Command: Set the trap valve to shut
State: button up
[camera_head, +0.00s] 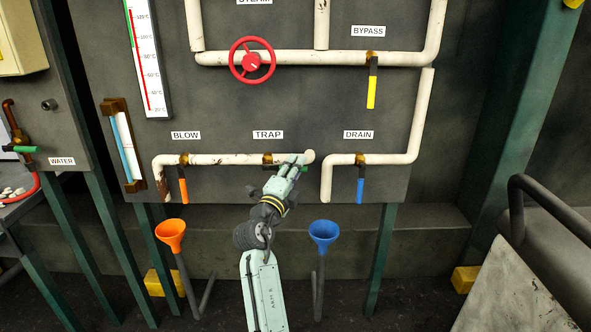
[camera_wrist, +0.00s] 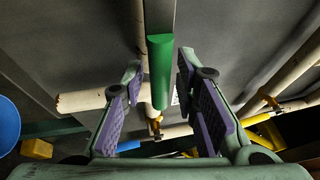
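The trap valve (camera_head: 267,159) has a brass body on the white pipe below the TRAP label (camera_head: 268,134). Its handle is mostly hidden by my gripper in the head view; a small green bit shows just right of the fingers, near the pipe. In the wrist view the green handle (camera_wrist: 160,72) stands between the fingers, with a visible gap on both sides. My gripper (camera_head: 299,163) is at the pipe, right of the valve body. In the wrist view its purple-padded fingers (camera_wrist: 160,78) are spread apart and not closed on the handle.
The BLOW valve's orange handle (camera_head: 183,190) and the DRAIN valve's blue handle (camera_head: 360,190) hang down on either side. An orange funnel (camera_head: 171,232) and a blue funnel (camera_head: 323,232) stand below. A red handwheel (camera_head: 252,61) and the yellow BYPASS handle (camera_head: 372,92) are above.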

grip_shut()
dwell(0.6)
